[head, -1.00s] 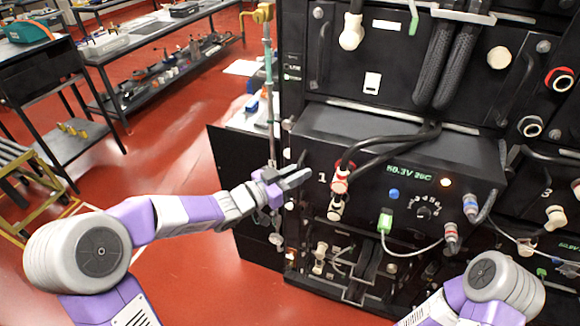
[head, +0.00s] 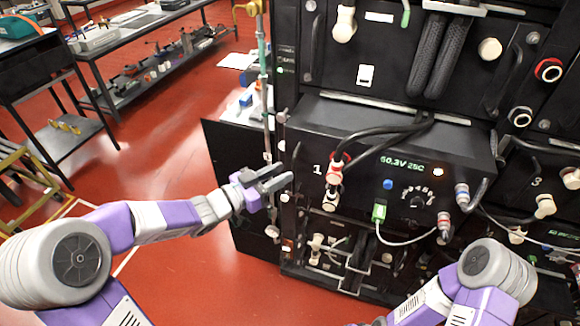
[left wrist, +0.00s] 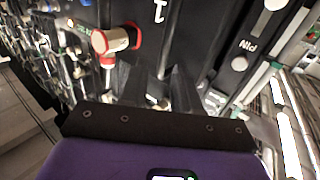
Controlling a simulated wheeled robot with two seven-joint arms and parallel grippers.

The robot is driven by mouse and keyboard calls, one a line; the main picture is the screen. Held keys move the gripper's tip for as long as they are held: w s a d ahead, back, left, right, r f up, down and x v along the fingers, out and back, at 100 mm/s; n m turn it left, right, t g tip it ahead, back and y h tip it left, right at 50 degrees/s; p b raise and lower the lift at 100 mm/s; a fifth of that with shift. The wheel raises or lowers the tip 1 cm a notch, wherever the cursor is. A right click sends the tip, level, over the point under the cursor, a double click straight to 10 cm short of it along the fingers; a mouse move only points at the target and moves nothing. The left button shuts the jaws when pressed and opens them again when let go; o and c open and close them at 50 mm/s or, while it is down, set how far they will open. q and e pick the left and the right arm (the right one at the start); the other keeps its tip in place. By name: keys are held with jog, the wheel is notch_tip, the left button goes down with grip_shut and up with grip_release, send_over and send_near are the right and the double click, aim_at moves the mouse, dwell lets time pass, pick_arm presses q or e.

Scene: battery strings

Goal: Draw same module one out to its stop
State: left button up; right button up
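Module one (head: 345,140) is a black box marked "1" with a lit readout, a dial and a green connector on its front. It sticks out of the rack, so its top shows. A red-and-white plug (head: 334,173) with a black cable sits on its front left; the plug also shows in the left wrist view (left wrist: 112,40). My left gripper (head: 284,178) is at the module's left front edge. Its two dark fingers stand apart in the left wrist view (left wrist: 160,88), with nothing clearly between them. My right gripper is out of view; only that arm's upper part shows.
A green-and-metal upright pole (head: 264,85) stands just left of the rack, close to my left gripper. More modules lie above, below and right, with hanging cables (head: 440,60). A low bench (head: 160,65) stands at the back left. Red floor between is clear.

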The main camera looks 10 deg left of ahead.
pick_arm(q)
jog(key=v, duration=0.2)
jog(key=shift+s+a, duration=0.2)
jog(key=shift+s, duration=0.1)
notch_tip(320, 180, down, 27)
jog(key=s+d+n+g+y, duration=0.2)
jog(key=d+n+g+y, duration=0.1)
jog(key=n+g+y, duration=0.4)
jog(key=s+d+f+n+g, duration=0.1)
jog(key=s+d+f+g, duration=0.1)
jog(key=s+f, duration=0.5)
jog(key=s+d+f+n+g, duration=0.2)
jog(key=s+f+g, duration=0.2)
jog(key=s+f, duration=0.3)
jog(key=s, duration=0.4)
jog(key=shift+s+f+n, duration=0.3)
jog(key=shift+s+f, duration=0.05)
jog(key=shift+f, duration=0.05)
jog(key=shift+d, duration=0.1)
